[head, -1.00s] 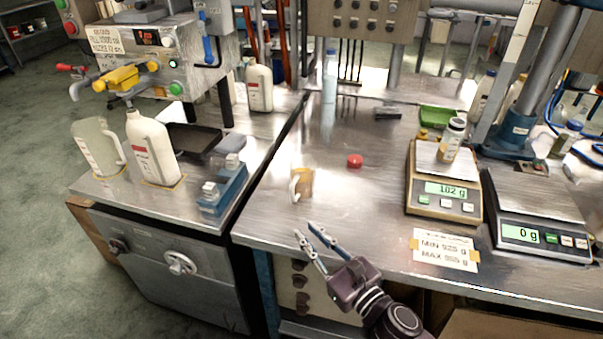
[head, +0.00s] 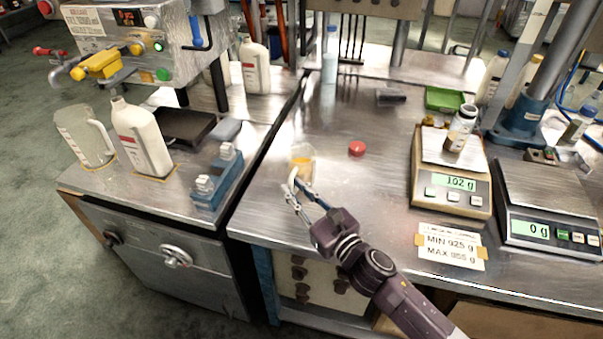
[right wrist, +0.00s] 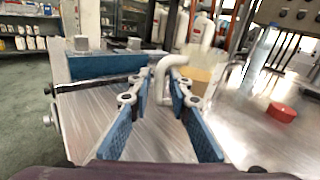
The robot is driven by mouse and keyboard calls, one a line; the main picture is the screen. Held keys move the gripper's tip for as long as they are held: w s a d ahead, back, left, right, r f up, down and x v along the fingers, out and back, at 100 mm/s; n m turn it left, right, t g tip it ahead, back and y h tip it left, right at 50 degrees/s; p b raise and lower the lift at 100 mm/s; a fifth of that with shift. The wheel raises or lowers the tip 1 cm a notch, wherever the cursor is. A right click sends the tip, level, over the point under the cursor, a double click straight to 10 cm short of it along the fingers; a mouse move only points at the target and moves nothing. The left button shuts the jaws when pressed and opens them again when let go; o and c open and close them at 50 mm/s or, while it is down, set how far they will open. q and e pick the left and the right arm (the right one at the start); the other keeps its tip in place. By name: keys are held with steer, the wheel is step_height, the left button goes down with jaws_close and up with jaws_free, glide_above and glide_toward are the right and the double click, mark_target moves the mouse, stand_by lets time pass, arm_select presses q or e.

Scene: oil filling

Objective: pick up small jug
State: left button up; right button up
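The small jug (head: 303,160) is clear with amber liquid and a white handle. It stands upright on the metal table, left of a red cap. My right gripper (head: 298,187) is at the jug's near side, its blue-padded fingers apart. In the right wrist view the white handle (right wrist: 161,78) stands between or just beyond the open fingertips (right wrist: 157,84), and the jug body (right wrist: 200,75) is to the right of it. I cannot tell whether a finger touches the handle. My left gripper is not in view.
A red cap (head: 357,148) lies right of the jug. Two scales (head: 450,190) (head: 545,235) stand further right, one bearing a bottle (head: 461,128). On the left bench are a large jug (head: 84,136), a white bottle (head: 143,138) and a blue holder (head: 217,180). The table between jug and scales is mostly clear.

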steer(key=shift+w+a, duration=0.35)
steer(key=shift+w, duration=0.2)
steer(key=shift+w+a, duration=0.2)
steer(key=shift+w, duration=0.15)
steer(key=c, duration=0.5)
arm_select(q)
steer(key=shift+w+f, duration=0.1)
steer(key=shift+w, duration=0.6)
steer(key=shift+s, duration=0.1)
arm_select(e)
steer(key=shift+r, duration=0.1)
steer(key=shift+r, duration=0.1)
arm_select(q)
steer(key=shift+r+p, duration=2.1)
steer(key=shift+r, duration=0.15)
arm_select(e)
step_height(320, 180, up, 20)
steer(key=shift+f, duration=0.2)
